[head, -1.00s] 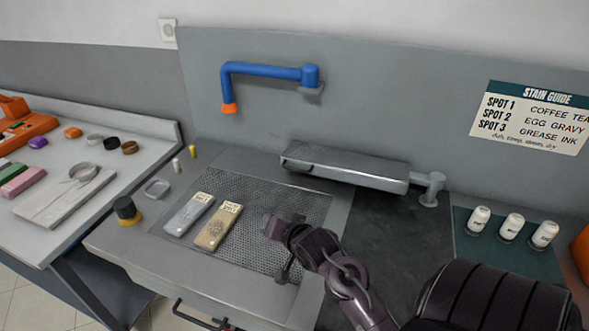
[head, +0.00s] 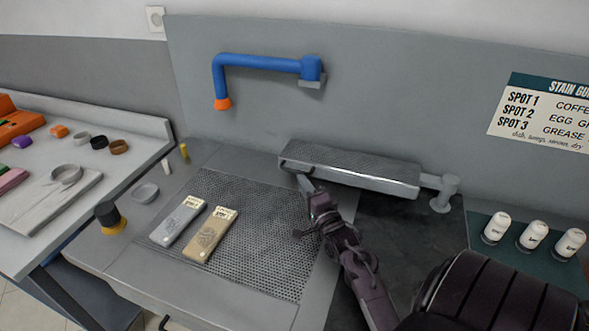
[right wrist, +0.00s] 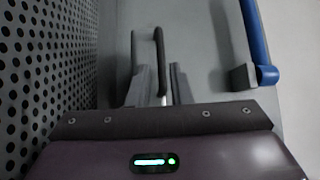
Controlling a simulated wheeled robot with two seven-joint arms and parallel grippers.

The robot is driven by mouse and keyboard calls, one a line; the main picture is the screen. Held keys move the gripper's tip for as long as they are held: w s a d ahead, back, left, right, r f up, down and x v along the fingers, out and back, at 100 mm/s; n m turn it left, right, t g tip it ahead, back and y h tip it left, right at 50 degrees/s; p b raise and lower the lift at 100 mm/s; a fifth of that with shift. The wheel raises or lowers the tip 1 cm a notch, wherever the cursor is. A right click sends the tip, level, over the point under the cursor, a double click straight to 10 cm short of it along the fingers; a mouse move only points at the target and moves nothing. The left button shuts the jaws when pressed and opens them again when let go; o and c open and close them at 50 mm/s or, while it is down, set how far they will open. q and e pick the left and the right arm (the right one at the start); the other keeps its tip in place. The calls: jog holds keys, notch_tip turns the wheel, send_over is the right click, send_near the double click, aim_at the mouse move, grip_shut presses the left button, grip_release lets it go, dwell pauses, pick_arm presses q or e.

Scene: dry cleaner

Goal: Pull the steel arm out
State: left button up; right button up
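The steel arm (head: 385,182) is a long flat bar with a dark perforated top, fixed to a post at its right end and lying along the back panel. My right gripper (head: 304,182) is at the arm's free left end, just in front of and below it. In the right wrist view the two fingers (right wrist: 161,84) are apart, with a dark upright bar (right wrist: 159,48) at the arm's end lying between them. The bar sits closer to the left finger; firm contact cannot be told. My left gripper is not in view.
A perforated worktop (head: 255,240) holds a grey block (head: 178,222) and a tan block (head: 210,236). A blue pipe (head: 260,68) with an orange tip hangs above. White bottles (head: 496,228) stand at the right. The dark surface before the arm is clear.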

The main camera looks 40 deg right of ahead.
aim_at(294, 171)
jog(key=p+x, duration=0.1)
jog(key=x, duration=0.5)
jog(key=shift+w, duration=0.2)
jog(key=shift+c, duration=0.3)
grip_shut()
